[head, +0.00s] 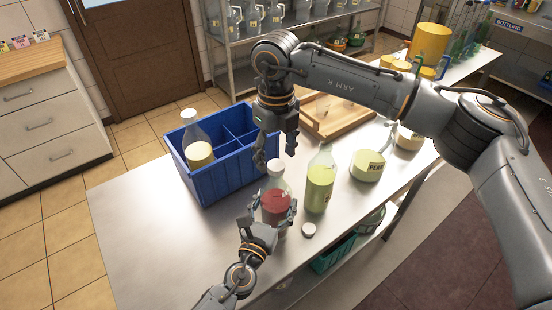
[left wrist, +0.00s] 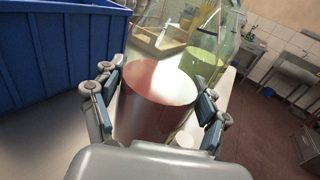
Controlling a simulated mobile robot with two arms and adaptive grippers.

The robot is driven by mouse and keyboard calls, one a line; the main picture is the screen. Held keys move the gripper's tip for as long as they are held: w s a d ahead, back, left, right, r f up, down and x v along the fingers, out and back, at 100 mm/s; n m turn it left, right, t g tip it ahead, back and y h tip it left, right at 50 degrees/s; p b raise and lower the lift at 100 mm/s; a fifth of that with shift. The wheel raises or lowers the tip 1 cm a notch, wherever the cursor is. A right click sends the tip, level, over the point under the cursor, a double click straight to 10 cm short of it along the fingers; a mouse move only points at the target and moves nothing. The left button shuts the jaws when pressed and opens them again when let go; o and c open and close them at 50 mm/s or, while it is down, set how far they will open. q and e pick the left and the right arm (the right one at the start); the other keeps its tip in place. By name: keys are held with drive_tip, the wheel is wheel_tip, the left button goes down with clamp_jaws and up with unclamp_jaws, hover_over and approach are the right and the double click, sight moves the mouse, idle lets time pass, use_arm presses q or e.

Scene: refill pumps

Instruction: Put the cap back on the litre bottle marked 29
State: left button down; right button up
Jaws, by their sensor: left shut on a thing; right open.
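My left gripper (head: 268,217) is shut on a clear bottle (head: 277,186) with a red lower part, upright on the table. In the left wrist view the bottle (left wrist: 160,82) stands between the two finger pads. A white cap (head: 276,167) shows at its top; I cannot tell whether it is fully seated. My right gripper (head: 275,152) is open, pointing down just above that top. Another white cap (head: 308,230) lies loose on the table, right of the held bottle. A bottle of yellow-green liquid (head: 320,185) stands beside it, seemingly uncapped. No number 29 is legible.
A blue divided crate (head: 220,188) stands at left, holding a white-capped bottle (head: 198,143). The metal table (head: 140,235) is clear at front left.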

wheel_tip(320, 180, up, 10)
idle(0.3)
drive_tip(key=shift+f, duration=0.1)
use_arm(q)
unclamp_jaws()
drive_tip(key=shift+s, duration=0.1)
drive_tip(key=v, duration=1.1)
drive_tip(key=shift+s, duration=0.35)
drive_tip(key=shift+a, duration=0.15)
